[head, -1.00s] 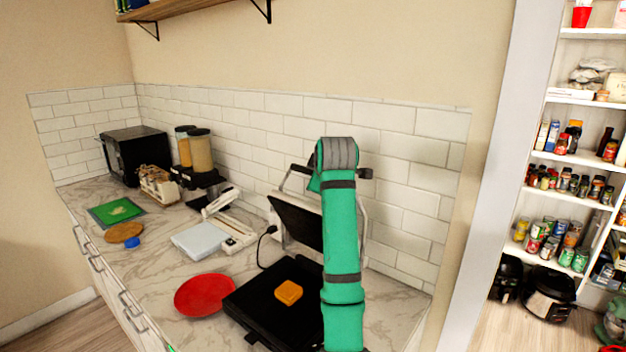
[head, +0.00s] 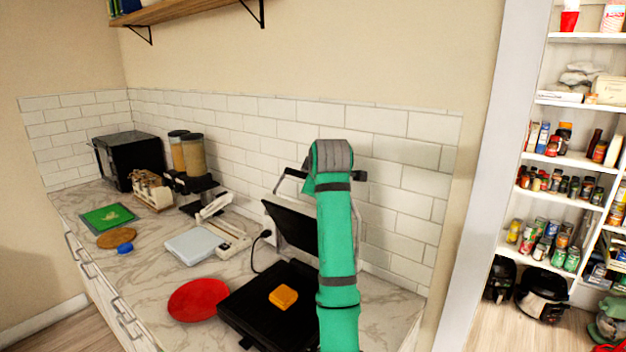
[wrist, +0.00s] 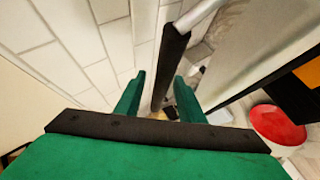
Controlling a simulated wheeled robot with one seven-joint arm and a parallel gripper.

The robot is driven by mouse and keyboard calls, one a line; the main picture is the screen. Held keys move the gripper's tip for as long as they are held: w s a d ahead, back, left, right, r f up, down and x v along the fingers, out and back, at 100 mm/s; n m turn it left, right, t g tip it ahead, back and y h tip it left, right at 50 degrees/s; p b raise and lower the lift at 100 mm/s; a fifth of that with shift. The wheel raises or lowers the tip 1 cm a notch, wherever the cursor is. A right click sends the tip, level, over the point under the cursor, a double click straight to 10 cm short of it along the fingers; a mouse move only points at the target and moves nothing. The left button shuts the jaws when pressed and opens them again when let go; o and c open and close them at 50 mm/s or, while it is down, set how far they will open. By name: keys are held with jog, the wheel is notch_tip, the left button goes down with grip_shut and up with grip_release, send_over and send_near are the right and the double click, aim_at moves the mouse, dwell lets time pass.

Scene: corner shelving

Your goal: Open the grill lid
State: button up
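The black grill stands on the marble counter, with its lid (head: 292,222) raised and leaning back toward the tiled wall. Its lower plate (head: 252,308) lies exposed, with an orange block (head: 283,297) on it. The lid's dark handle (wrist: 172,58) runs between the two green fingers of my gripper (wrist: 160,98) in the wrist view. The fingers are apart, with gaps showing on both sides of the handle. In the head view my green arm covers the right part of the grill and hides the fingers.
A red plate (head: 198,300) lies left of the grill and also shows in the wrist view (wrist: 278,124). A white scale (head: 194,245), dispensers (head: 196,155) and a black microwave (head: 130,160) stand farther left. The tiled wall (head: 390,155) is close behind the lid.

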jog(key=v, duration=1)
jog(key=shift+s, duration=0.25)
jog(key=shift+r, duration=0.1)
